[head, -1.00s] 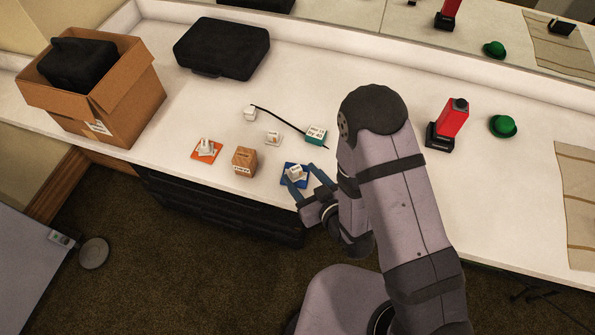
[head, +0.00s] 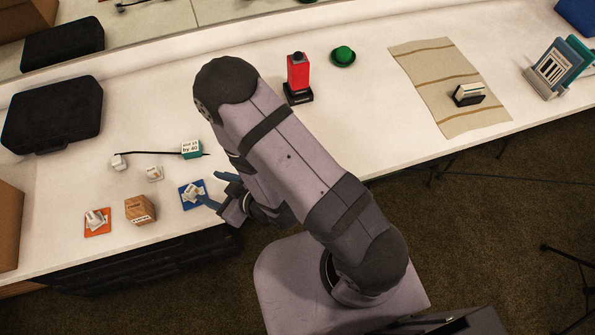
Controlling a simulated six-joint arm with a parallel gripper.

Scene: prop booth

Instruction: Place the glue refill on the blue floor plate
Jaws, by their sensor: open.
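The blue floor plate (head: 188,206) lies flat on the white counter. A small white piece (head: 193,189) sits on it, apparently the glue refill, though it is too small to identify for certain. My gripper (head: 207,187) is open at the right edge of the plate. Its blue fingers point left toward the white piece and are spread apart. The lower fingertip overlaps the plate's edge in the picture, and I cannot tell how high it is above it.
Left of the plate are a wooden block (head: 139,209), an orange plate (head: 97,231) with white pieces, a small white piece (head: 153,174) and a teal-and-white box (head: 191,149) by a black cable. A red-and-black device (head: 298,78) and green hat (head: 343,56) stand behind my arm.

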